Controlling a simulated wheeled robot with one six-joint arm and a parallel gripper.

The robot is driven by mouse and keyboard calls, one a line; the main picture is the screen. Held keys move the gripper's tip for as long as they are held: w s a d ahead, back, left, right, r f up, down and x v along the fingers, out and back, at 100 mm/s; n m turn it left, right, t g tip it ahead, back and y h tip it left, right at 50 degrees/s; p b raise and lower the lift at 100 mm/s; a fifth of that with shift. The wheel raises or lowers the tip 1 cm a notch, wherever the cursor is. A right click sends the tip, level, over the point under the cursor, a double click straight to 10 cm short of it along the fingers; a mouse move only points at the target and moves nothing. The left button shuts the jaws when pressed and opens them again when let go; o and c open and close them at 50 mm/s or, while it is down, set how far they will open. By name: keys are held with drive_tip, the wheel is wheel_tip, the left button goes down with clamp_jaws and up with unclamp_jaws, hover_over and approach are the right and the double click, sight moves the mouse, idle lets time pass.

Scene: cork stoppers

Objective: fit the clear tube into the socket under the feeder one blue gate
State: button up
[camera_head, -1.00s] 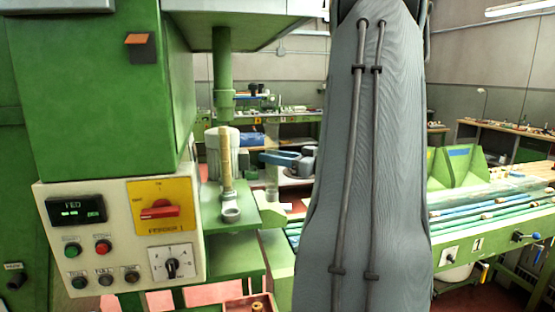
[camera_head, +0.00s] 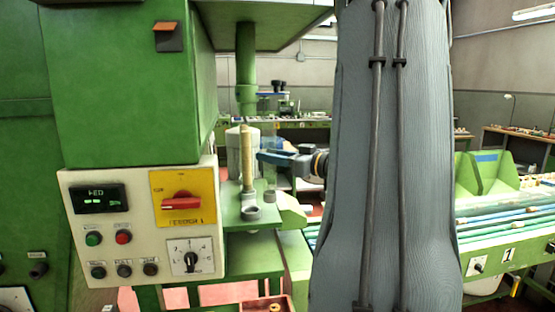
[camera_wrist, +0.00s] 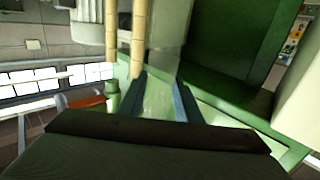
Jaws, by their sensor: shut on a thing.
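My gripper (camera_head: 264,156) has blue fingers and is shut on the clear tube (camera_head: 269,172). The tube is upright, faint and see-through, just right of the feeder. In the wrist view the tube (camera_wrist: 160,95) lies between the two fingers. The grey ring-shaped socket (camera_head: 252,212) sits on a small green shelf, below and slightly left of the tube. A tan cork column (camera_head: 247,158) stands over the socket. I cannot make out the blue gate.
The green feeder body and its control panel (camera_head: 140,235) stand close on the left. Cork columns (camera_wrist: 138,30) also show beside the tube in the wrist view. A conveyor table (camera_head: 505,215) with blue and green rails is at the right. A red-brown box (camera_head: 262,304) is low in front.

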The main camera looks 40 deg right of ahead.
drive_tip(key=w+a, duration=0.3)
drive_tip(key=a, duration=0.2)
idle(0.5)
drive_tip(key=shift+w+a+f, duration=0.1)
drive_tip(key=shift+a+f, duration=0.05)
drive_tip(key=shift+f, duration=0.45)
drive_tip(key=shift+f+b, duration=0.35)
drive_tip(key=shift+f, duration=1.05)
idle(1.9)
drive_tip(key=o, duration=1.2)
drive_tip(key=shift+c, duration=0.2)
drive_tip(key=shift+b+v, duration=1)
drive_tip(key=shift+v, duration=3)
